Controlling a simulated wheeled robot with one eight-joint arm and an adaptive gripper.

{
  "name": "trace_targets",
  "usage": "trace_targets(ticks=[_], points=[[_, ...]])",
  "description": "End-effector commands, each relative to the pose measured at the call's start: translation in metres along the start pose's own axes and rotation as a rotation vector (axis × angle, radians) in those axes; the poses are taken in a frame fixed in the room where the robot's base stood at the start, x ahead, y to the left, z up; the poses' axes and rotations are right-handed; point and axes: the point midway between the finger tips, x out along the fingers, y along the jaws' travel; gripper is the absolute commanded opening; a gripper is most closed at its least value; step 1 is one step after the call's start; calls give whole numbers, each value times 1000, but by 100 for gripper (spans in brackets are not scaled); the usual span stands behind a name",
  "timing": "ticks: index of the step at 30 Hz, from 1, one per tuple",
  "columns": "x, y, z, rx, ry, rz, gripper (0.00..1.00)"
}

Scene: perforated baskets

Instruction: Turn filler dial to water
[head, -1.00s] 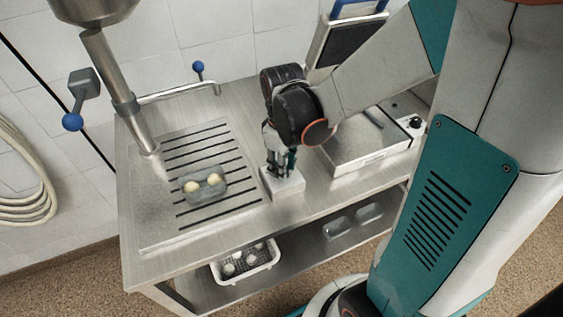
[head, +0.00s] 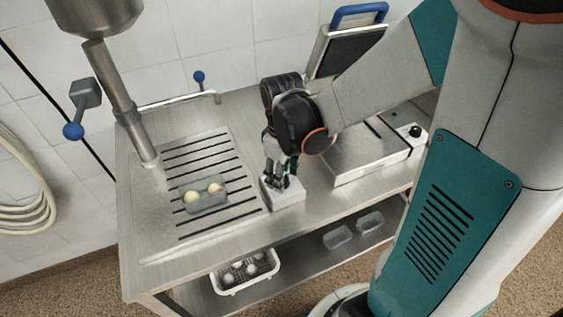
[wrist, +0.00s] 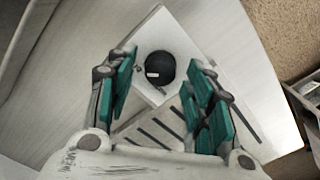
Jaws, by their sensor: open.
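The filler dial is a round black knob (wrist: 159,68) with a small white mark, on top of a small white box. In the wrist view the mark is at the knob's lower left. In the head view the white box (head: 287,200) stands on the steel table, right of the slotted drain; my gripper hides the knob there. My gripper (head: 280,182) points down just over the box. In the wrist view my gripper (wrist: 164,88) is open, its green-padded fingers on either side of the knob. Whether they touch the knob cannot be told.
A clear tray (head: 205,197) with pale round pieces sits on the drain (head: 225,212) below the filler pipe (head: 125,105). A flat appliance with a raised lid (head: 347,50) stands at the right. A white perforated basket (head: 240,283) is on the lower shelf.

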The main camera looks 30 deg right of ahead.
Motion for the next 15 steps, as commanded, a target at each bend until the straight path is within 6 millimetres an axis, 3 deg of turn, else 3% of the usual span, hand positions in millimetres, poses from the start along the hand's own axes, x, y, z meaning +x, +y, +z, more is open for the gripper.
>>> trace_targets(ticks=[5,15], points=[[-18,0,0,0,0,0,48],[-76,-1,1,-1,0,0,48]])
